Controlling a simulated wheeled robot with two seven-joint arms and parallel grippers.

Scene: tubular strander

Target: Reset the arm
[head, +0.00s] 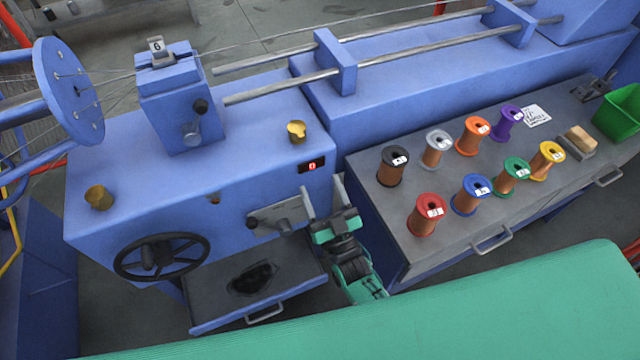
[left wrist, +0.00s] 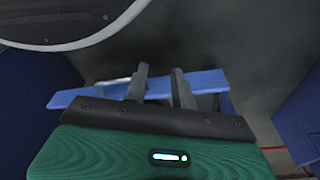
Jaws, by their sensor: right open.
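My right gripper (head: 324,194) is in the middle of the head view, in front of the blue machine (head: 110,215) and left of the spool bench (head: 385,225). Its two fingers point up and stand apart with nothing between them. It is close to a grey lever plate (head: 275,214) on the machine front; I cannot tell if they touch. My left gripper (left wrist: 159,76) shows only in the left wrist view. Its two dark fingers are apart and empty, in front of a blue-edged tray with a handle.
A black handwheel (head: 161,257) is on the machine front, above a pulled-out tray (head: 215,302). Several coloured spools, including a red one (head: 427,214), stand on the bench. A green bin (head: 618,112) is at the right. Brass pieces (head: 297,131) sit on the machine.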

